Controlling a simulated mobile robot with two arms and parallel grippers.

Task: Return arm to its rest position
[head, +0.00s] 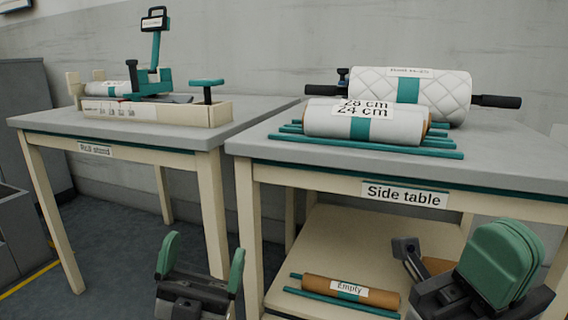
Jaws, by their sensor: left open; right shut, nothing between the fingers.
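My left gripper (200,265) is at the bottom of the head view, in front of the gap between the two tables. Its two green fingers are apart, with nothing between them. My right gripper (500,262) is at the bottom right, in front of the side table (480,170). Its green fingers are together and hold nothing. Both grippers are below the tabletops and clear of the rolls.
An "Empty" brown roll (385,299) lies on the lower shelf. The left table (185,135) bears a cream stand (210,113).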

